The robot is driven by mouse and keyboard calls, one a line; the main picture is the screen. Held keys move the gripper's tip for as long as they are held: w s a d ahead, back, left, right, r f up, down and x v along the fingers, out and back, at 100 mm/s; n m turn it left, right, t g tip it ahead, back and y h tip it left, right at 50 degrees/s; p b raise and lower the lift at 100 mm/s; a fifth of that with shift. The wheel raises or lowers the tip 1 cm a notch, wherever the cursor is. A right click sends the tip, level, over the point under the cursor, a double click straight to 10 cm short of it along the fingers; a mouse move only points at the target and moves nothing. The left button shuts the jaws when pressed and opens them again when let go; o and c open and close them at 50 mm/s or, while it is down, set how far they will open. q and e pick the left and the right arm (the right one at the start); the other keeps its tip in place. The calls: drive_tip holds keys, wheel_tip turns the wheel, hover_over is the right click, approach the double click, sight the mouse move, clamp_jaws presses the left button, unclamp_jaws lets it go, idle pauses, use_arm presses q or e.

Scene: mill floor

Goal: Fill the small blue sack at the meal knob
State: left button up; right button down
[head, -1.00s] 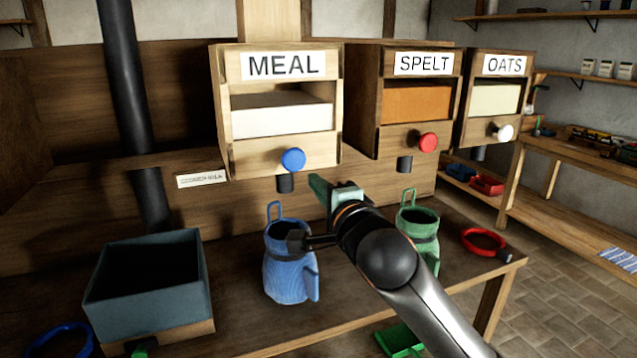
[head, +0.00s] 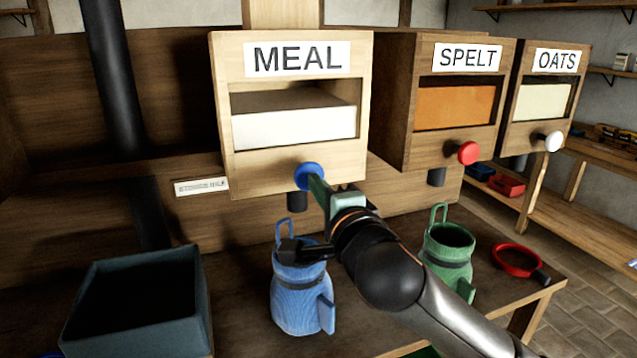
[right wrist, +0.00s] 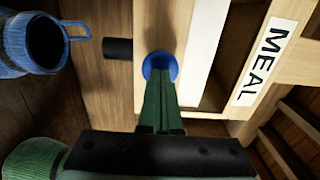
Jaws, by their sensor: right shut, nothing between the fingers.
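The blue sack (head: 302,300) stands upright on the bench below the meal box's dark spout (head: 297,201). In the right wrist view the sack (right wrist: 28,48) has an open mouth, dark inside; no meal shows there. The blue meal knob (head: 306,172) is on the box front under the MEAL label; it also shows in the right wrist view (right wrist: 158,61). My right gripper (head: 316,184) is shut and empty, its green fingertips at the knob and seemingly touching it. A dark part of my right wrist covers some of the sack's mouth in the head view. My left gripper is out of view.
A dark blue-grey bin (head: 137,305) sits at the left. The spelt (head: 468,153) and oats (head: 553,141) knobs are to the right.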

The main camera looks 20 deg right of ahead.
drive_tip(key=shift+w, duration=0.1)
idle(0.4)
drive_tip(key=shift+w+a+r, duration=0.25)
drive_tip(key=shift+w+r, duration=0.05)
drive_tip(key=shift+w, duration=0.15)
drive_tip(key=shift+w+a+r, duration=0.2)
drive_tip(key=shift+w+r, duration=0.05)
drive_tip(key=shift+w, duration=0.15)
drive_tip(key=shift+w+d+f+p, duration=0.4)
drive_tip(key=shift+w+f, duration=0.15)
drive_tip(key=shift+w, duration=0.2)
drive_tip(key=shift+d, duration=0.1)
idle(5.8)
